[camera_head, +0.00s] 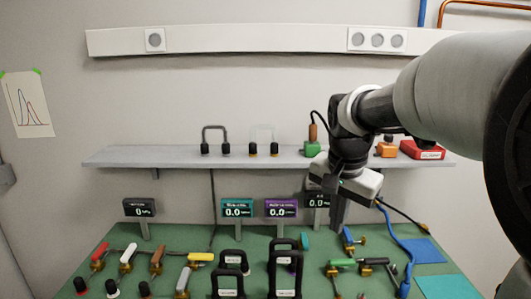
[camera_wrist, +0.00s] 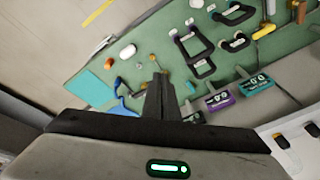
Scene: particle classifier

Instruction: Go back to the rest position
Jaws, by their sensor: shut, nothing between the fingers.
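My gripper hangs over the back part of the green bench (camera_head: 215,270), right of centre in the head view, just in front of the shelf and partly covering a small display. In the wrist view the fingers of my gripper (camera_wrist: 158,82) are together with nothing between them. The wrist view looks down at an angle over the bench, with the displays close by on the right. No marker of a rest position shows.
A grey shelf (camera_head: 185,158) holds padlock-like handles, a green block (camera_head: 312,149) and a red box (camera_head: 421,150). Displays (camera_head: 237,209) stand at the bench back. Valves with coloured handles and black frames (camera_head: 284,272) crowd the bench. A blue hose (camera_head: 393,240) runs at right.

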